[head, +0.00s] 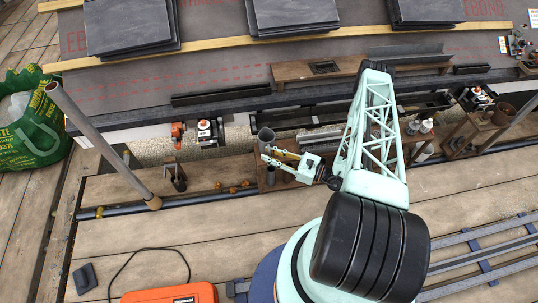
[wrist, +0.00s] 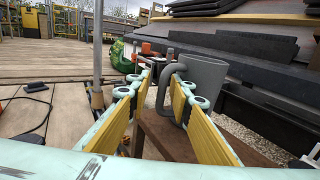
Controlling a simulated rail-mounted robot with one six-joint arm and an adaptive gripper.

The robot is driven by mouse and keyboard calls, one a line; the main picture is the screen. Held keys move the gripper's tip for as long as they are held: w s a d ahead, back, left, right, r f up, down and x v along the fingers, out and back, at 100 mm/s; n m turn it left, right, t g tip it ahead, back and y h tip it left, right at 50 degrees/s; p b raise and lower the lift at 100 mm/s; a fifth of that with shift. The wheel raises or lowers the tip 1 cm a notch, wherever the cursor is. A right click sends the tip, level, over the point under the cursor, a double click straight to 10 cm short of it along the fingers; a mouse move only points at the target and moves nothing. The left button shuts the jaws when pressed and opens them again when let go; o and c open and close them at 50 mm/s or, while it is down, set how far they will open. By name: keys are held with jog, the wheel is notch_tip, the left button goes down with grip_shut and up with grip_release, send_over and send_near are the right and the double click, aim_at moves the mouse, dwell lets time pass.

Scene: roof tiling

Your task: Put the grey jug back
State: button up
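The grey jug (wrist: 205,85) stands upright in the wrist view, with its curved handle on its left side. It also shows in the head view (head: 266,136), at the left end of a brown wooden bench (head: 283,172). My gripper (head: 268,154) is at the near side of the jug. In the wrist view its yellow-padded fingers (wrist: 161,75) are spread, with the jug's handle between them near the tips. Gaps show beside the handle, so the fingers do not appear closed on it. The jug's base is partly hidden by the right finger.
An upright grey pole (head: 100,143) stands to the left. Orange-and-black tools (head: 208,132) lie by the roof edge. A dark gutter (head: 420,104) runs behind the bench. Stacked slates (head: 130,24) lie up the roof. A green bag (head: 32,125) is far left.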

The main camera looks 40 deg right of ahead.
jog(key=shift+r, duration=0.15)
jog(key=p+v, duration=0.2)
jog(key=v, duration=1)
dwell(0.6)
dwell(0.7)
